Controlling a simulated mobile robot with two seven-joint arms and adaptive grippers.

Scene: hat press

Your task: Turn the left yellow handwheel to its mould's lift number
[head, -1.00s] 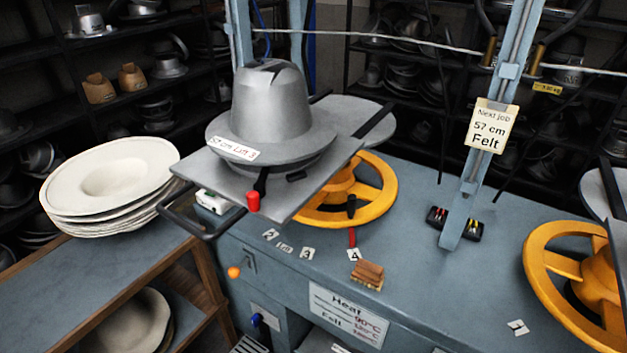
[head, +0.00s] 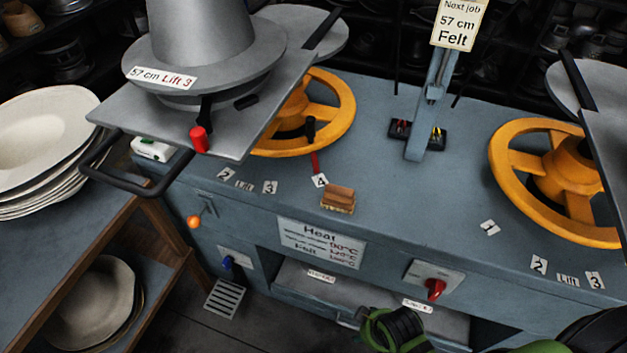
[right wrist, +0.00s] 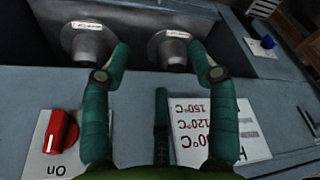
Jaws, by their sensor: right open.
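The left yellow handwheel (head: 340,115) lies flat on the blue-grey bench, partly hidden under a metal plate. A grey hat mould (head: 205,40) on that plate has a label (head: 160,77) reading "57 cm Lift 3". The wheel's dark knob (head: 310,128) stands upright on the near side. A red pointer (head: 315,162) ends at the card "4" (head: 320,181); cards "2", "Lift" and "3" (head: 270,187) lie to its left. My right gripper (head: 395,330) is low at the bench front, away from the wheel. Its green fingers (right wrist: 158,60) are spread and empty in the right wrist view. My left gripper is out of view.
A right yellow handwheel (head: 505,165) and plate stand at the right. A brown block (head: 339,198) lies near the pointer. The plate's black handle (head: 115,180) juts left. A red switch (head: 435,289) and heat chart (head: 320,243) are on the front. White felt hats are stacked left.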

